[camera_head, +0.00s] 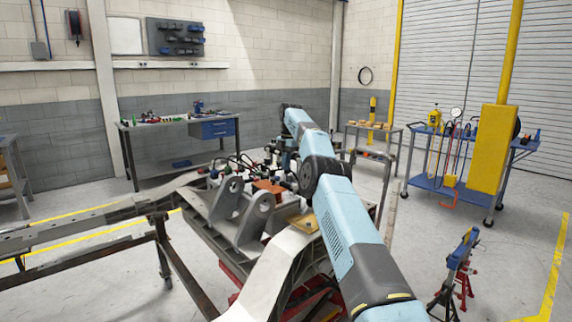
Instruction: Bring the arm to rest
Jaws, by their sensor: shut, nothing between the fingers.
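My blue and black arm (345,215) rises from the lower right and reaches over the chassis fixture (245,215). Its elbow joint is above the fixture's right side, and a dark upper joint stands farther back. My gripper (281,160) shows only as a small dark shape hanging below that joint, behind the near links. It is shut with nothing held. Its fingertips are hard to make out among the hoses and fittings behind the fixture, and I cannot tell whether it touches anything.
Long grey frame rails (85,228) run left from the fixture. A blue cart (470,186) and yellow post (490,148) are right. A red and blue stand (460,262) is near right. Floor is clear between them.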

